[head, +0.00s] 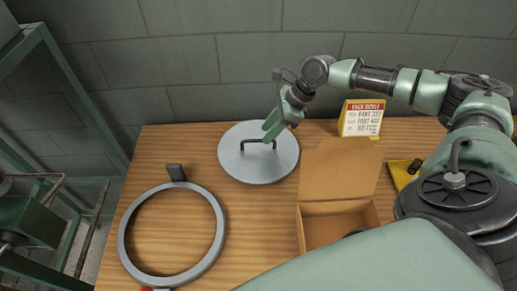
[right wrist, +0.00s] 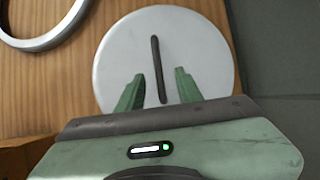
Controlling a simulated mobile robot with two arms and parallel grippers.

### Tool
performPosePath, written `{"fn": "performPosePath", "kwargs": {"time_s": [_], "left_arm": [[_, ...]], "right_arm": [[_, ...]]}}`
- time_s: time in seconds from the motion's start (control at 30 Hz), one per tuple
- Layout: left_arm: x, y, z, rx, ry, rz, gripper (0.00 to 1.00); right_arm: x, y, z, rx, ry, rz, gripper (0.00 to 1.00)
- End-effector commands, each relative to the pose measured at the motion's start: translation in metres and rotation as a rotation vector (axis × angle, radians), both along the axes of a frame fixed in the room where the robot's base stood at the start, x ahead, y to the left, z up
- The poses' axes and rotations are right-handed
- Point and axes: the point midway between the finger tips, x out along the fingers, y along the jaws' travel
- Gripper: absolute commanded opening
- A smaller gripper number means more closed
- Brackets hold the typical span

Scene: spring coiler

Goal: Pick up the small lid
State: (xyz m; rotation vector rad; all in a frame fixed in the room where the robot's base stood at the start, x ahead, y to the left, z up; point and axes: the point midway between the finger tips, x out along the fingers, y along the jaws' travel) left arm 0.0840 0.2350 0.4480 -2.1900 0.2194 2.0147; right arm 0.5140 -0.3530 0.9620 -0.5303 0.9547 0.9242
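The lid is a round light-grey disc (head: 245,172) with a dark bar handle (head: 258,143), lying at the back middle of the wooden table. In the right wrist view the lid (right wrist: 200,55) fills the upper middle, with its handle (right wrist: 157,70) upright in the picture. My right gripper (head: 270,130) is over the lid near the handle. In the right wrist view its two green fingers (right wrist: 158,90) are apart, one on each side of the handle's near end. No grip on the handle shows; the exact height gap is unclear. My left gripper is not in view.
A large grey ring (head: 122,237) with a dark tab lies front left on the table (head: 240,225). An open cardboard box (head: 340,170) stands right of the lid. A yellow-and-red sign (head: 361,118) stands behind it, and a yellow tray (head: 400,175) lies at right. A wall closes off the back.

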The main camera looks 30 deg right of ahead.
Motion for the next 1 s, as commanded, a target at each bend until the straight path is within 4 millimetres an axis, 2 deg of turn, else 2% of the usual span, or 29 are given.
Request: {"fn": "performPosePath", "kwargs": {"time_s": [0.27,0.4,0.67,0.7,0.8,0.83,1.0], "left_arm": [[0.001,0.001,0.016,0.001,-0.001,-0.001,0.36],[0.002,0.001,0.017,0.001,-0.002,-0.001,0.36],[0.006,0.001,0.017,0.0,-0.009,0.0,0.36],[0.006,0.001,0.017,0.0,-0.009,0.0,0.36],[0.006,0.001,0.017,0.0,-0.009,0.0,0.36],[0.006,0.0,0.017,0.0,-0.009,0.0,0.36],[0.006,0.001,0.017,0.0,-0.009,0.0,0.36]], "right_arm": [[0.012,0.019,-0.028,0.0,0.002,0.002,0.36],[0.016,0.025,-0.044,0.0,0.001,0.001,0.36],[0.017,0.026,-0.048,-0.001,-0.001,0.0,0.36],[0.017,0.026,-0.048,-0.001,-0.001,0.0,0.33],[0.017,0.026,-0.048,-0.001,-0.001,0.0,0.05],[0.017,0.026,-0.048,-0.001,-0.001,0.0,0.0],[0.017,0.026,-0.048,-0.001,-0.001,0.0,0.0]]}}
